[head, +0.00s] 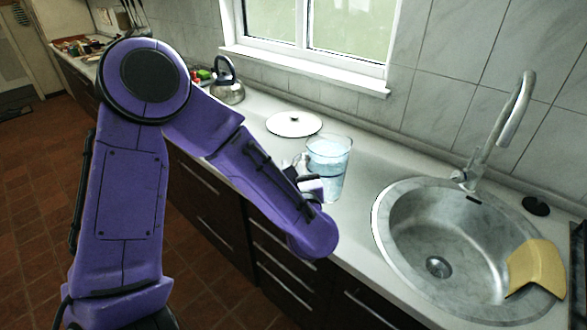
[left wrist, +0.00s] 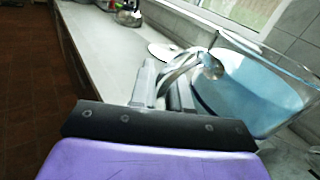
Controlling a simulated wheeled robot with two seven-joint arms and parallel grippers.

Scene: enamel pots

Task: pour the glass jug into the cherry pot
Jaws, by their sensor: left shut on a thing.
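The clear glass jug (head: 332,158) with light blue liquid is upright over the counter in the head view, left of the sink. I cannot tell whether its base touches the counter. My left gripper (head: 308,182) is shut on the jug's handle, on the jug's left side, partly hidden by my purple arm. In the left wrist view, the jug (left wrist: 250,95) fills the right side and the gripper (left wrist: 170,85) meets its handle. No cherry pot is recognisable in either view. My right gripper is not in view.
A white lid (head: 294,123) lies flat on the counter behind the jug. A steel kettle (head: 228,90) stands farther back. The sink (head: 410,230) with a tall tap (head: 500,125) is at right, a yellow cloth (head: 538,266) on its rim.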

